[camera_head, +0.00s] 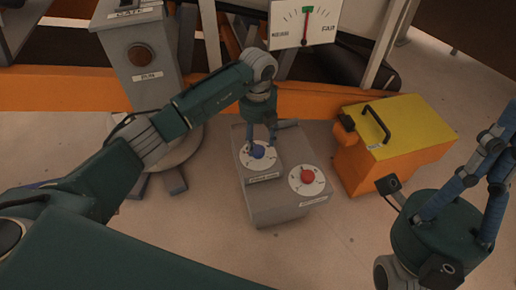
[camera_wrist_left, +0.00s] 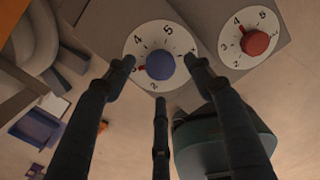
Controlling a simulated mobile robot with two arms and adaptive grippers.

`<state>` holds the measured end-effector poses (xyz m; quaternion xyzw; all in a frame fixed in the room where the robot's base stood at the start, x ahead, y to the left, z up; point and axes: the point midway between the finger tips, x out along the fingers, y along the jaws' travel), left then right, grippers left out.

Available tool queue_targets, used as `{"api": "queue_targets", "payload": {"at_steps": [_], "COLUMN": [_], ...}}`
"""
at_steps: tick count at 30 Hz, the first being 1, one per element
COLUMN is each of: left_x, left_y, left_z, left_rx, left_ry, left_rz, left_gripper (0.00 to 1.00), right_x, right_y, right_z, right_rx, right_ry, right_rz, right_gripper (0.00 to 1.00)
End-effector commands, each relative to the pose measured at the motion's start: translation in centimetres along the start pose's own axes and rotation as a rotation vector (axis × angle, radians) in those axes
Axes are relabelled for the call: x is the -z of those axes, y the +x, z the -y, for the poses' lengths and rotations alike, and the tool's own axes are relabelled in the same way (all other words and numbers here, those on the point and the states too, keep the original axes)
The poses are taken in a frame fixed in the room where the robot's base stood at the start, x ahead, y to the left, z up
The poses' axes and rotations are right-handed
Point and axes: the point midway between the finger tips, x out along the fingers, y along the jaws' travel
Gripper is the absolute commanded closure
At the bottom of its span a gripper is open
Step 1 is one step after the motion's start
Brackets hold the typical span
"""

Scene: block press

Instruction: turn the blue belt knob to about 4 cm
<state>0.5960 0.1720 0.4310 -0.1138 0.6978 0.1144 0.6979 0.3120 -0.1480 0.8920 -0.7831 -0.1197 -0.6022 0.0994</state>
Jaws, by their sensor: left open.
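The blue knob (camera_head: 257,151) stands on a white numbered dial on top of a grey box (camera_head: 275,212). In the left wrist view the blue knob (camera_wrist_left: 160,66) is near the top centre, with a red mark at its left side below the 4; the exact reading is unclear. My left gripper (camera_head: 262,137) points down over this knob. In the left wrist view its fingers (camera_wrist_left: 161,75) are spread around the knob, with gaps at both sides. My right gripper (camera_head: 492,165) is at the right foreground, away from the box; its fingertips are not clear.
A red knob (camera_head: 307,176) on a second dial sits beside the blue one. An orange box with a yellow lid (camera_head: 405,125) stands right of the grey box. A gauge (camera_head: 305,22) with a needle near its middle is behind. A grey post (camera_head: 140,60) stands at the left.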

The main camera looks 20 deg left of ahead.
Motion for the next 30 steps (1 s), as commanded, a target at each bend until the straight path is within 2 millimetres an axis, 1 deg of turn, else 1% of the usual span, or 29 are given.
{"api": "queue_targets", "payload": {"at_steps": [1,2,4,7,11,19,23,24,26,30], "left_x": [0.0,0.0,0.1,0.1,0.0,0.0,0.0,0.0,0.0,0.0], "left_y": [0.7,1.0,2.1,3.0,3.4,3.4,3.4,3.4,3.4,3.4], "left_z": [0.0,0.0,0.1,0.1,0.1,0.1,0.1,0.1,0.1,0.0], "left_rx": [0.000,0.000,0.000,0.001,0.001,0.001,0.001,0.001,0.001,0.001], "left_ry": [0.000,0.001,0.002,0.002,0.001,0.002,0.002,0.002,0.002,0.003], "left_rz": [-0.001,-0.001,-0.003,-0.001,0.000,0.000,0.000,0.000,0.000,0.000], "left_gripper": [0.46,0.46,0.46,0.46,0.46,0.46,0.72,0.80,0.91,0.91], "right_x": [0.7,1.2,1.2,1.1,1.0,1.0,1.0,1.0,1.0,1.0], "right_y": [-0.3,-0.4,-0.9,-1.1,-1.3,-1.2,-1.2,-1.2,-1.2,-1.2], "right_z": [0.1,0.1,0.1,0.1,0.1,0.1,0.1,0.1,0.1,0.1], "right_rx": [0.000,0.000,0.000,0.000,0.000,0.001,0.001,0.001,0.001,0.001], "right_ry": [0.003,0.004,0.004,0.004,0.004,0.003,0.004,0.004,0.004,0.004], "right_rz": [-0.035,-0.056,-0.058,-0.056,-0.055,-0.054,-0.053,-0.053,-0.053,-0.053], "right_gripper": [1.00,1.00,1.00,1.00,1.00,1.00,1.00,1.00,1.00,1.00]}}
